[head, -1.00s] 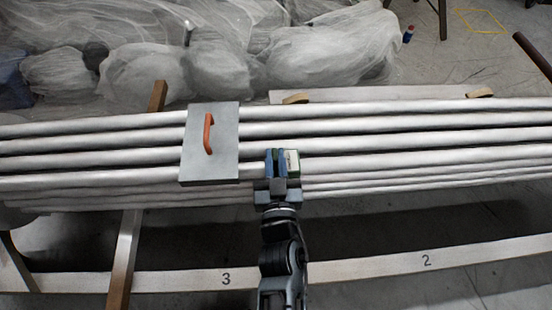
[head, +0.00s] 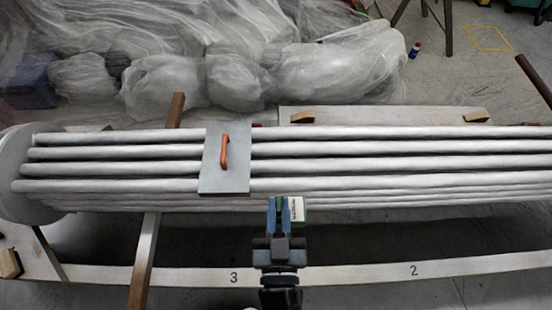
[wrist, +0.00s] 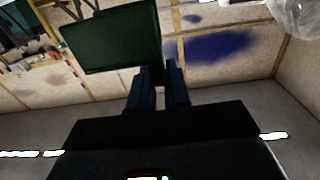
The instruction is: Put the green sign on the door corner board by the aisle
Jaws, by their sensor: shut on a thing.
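The green sign (wrist: 112,38) shows in the wrist view as a dark green, flat panel at the fingertips of my gripper (wrist: 159,78). In the head view my gripper (head: 278,204) is shut on the sign, whose small pale face with a green edge (head: 297,208) shows at the right of the blue fingers. The sign is in front of the near side of the long pipes in the picture. I cannot tell which surface is the door corner board.
Long pale pipes (head: 400,165) span the view, with a grey plate with an orange handle (head: 224,160) on them. A numbered beam (head: 350,274) runs in front. A pale plank with wooden blocks (head: 390,115) and plastic-wrapped bundles (head: 240,75) lie behind. Floor at the upper right is mostly clear.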

